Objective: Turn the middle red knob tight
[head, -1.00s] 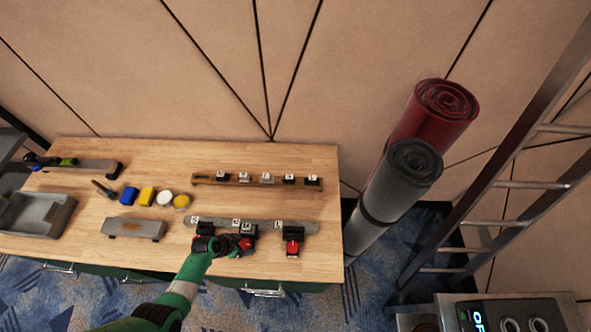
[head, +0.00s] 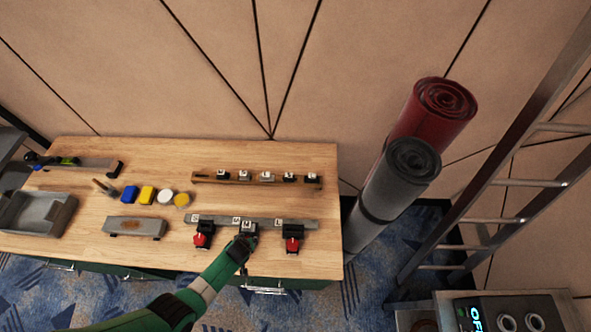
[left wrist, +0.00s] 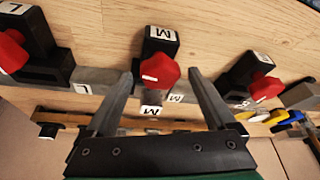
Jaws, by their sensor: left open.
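A grey rail (head: 267,222) on the wooden bench carries three black clamps with red knobs. In the left wrist view the middle red knob (left wrist: 160,70), on the black block marked M (left wrist: 160,33), lies between my left gripper's fingertips (left wrist: 162,78). The gripper is open, with a gap visible on both sides of the knob. In the head view my left gripper (head: 243,247) covers the middle knob. The left red knob (head: 201,240) and right red knob (head: 292,245) are clear of it. My right gripper is not in view.
A wooden rack (head: 257,181) with several small labelled blocks lies behind the rail. A grey block (head: 135,228) and coloured items, including a yellow one (head: 147,194), are to the left. Rolled mats (head: 403,170) and a ladder (head: 500,150) stand right of the bench.

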